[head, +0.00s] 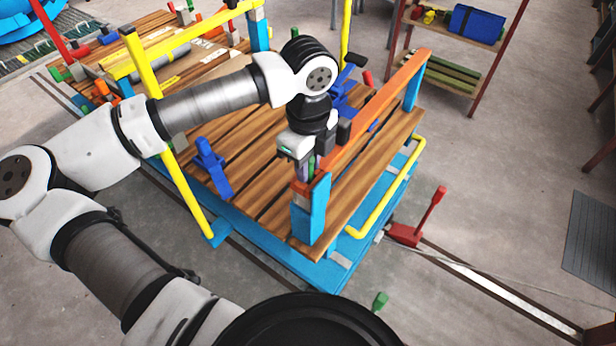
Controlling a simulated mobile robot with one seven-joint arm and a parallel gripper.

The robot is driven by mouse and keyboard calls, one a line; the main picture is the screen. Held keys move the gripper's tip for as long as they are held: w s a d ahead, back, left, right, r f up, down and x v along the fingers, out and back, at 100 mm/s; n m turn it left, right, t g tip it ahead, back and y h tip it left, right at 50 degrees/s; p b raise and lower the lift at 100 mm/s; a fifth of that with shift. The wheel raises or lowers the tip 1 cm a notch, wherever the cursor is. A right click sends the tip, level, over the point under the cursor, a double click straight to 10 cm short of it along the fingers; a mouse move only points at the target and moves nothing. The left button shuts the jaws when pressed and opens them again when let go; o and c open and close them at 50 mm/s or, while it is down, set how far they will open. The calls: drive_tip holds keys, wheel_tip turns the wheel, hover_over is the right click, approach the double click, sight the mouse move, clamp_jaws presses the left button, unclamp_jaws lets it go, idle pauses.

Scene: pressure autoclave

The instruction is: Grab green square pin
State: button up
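My gripper (302,152) points down over the near end of the wooden-decked cart, beside the blue corner post (313,210) and the orange rail (378,100). A small green upright piece (311,166) shows right at the fingertips, with a purple piece beside it; I cannot tell whether the fingers touch it or whether it is the square pin. The fingers are small and partly hidden, so their opening is unclear. Another green piece (380,301) stands at the bottom, near my black base. Its exact shape is hard to make out.
The cart's wooden deck (262,195) has yellow rails (172,165) at left and a yellow handle (392,195) at right. Blue clamps (213,168) stand on the deck. A red lever (420,222) is on the floor at right. A shelf (455,70) stands behind. The right floor is mostly clear.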

clamp_jaws()
drive_tip(key=shift+r, duration=0.1)
